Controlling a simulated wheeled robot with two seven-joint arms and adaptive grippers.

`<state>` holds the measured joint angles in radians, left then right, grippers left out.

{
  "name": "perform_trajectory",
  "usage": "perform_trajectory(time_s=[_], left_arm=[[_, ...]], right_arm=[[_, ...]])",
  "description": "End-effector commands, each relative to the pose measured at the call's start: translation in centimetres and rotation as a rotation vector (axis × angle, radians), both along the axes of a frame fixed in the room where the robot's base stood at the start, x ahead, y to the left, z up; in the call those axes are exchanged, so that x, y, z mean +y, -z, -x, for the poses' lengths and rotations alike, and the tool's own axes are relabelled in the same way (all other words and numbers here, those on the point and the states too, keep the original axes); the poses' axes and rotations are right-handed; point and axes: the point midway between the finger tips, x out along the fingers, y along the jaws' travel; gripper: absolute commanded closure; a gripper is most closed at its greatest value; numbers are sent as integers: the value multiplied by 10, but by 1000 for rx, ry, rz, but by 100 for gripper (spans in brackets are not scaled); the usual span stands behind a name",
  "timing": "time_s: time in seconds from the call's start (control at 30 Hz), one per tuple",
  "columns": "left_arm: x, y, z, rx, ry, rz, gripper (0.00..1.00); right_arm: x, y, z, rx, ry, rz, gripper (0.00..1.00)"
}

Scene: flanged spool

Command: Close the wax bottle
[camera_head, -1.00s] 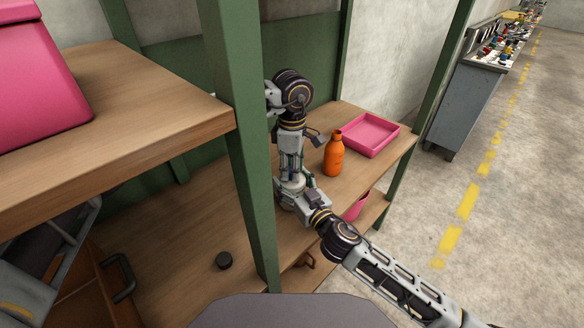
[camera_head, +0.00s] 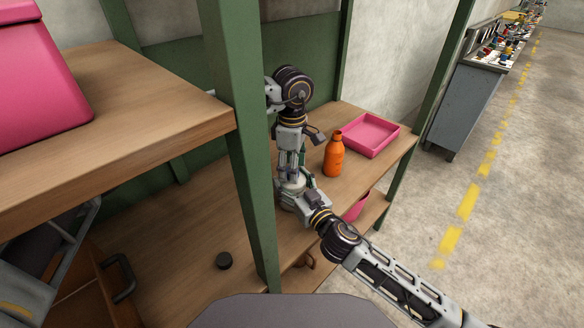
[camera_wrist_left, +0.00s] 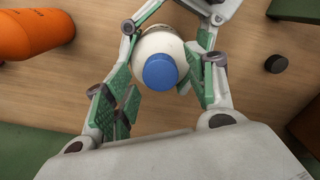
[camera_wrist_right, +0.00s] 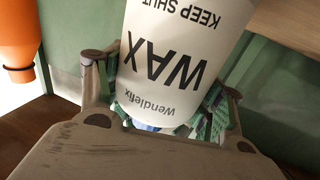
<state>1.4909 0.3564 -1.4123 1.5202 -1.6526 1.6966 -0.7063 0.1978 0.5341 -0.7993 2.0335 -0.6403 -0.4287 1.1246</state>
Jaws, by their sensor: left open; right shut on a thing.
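The white wax bottle (camera_wrist_right: 170,65) fills the right wrist view, its label upside down. My right gripper (camera_head: 289,190) is shut on it, one finger on each side. In the left wrist view the bottle (camera_wrist_left: 179,46) is seen from above, with a round blue cap (camera_wrist_left: 160,72) at its top. I cannot tell how tightly the cap sits. My left gripper (camera_wrist_left: 163,92) is open above the bottle, fingers on both sides of the cap. In the head view my left gripper (camera_head: 290,165) points down over my right one, and the bottle is mostly hidden.
An orange bottle (camera_head: 333,155) and a pink tray (camera_head: 370,135) stand to the right on the wooden shelf (camera_head: 190,215). A black round piece (camera_head: 224,260) lies at the front left. A green post (camera_head: 245,170) and a higher shelf (camera_head: 110,90) stand close by.

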Motion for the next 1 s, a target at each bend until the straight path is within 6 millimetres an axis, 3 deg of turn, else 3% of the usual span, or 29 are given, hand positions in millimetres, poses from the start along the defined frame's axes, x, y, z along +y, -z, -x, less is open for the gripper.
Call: perform_trajectory(time_s=[0.5, 0.93, 0.97, 1.0], left_arm=[[0, -58, 0, -2, 0, -2, 44], [0, -66, 0, 0, 0, -1, 44], [0, -66, 0, 0, 0, -1, 44], [0, -66, 0, 0, 0, -1, 44]], right_arm=[[0, 0, 0, 0, 0, 0, 99], [0, 0, 0, 0, 0, 0, 99], [0, 0, 0, 0, 0, 0, 31], [0, 0, 0, 0, 0, 0, 26]])
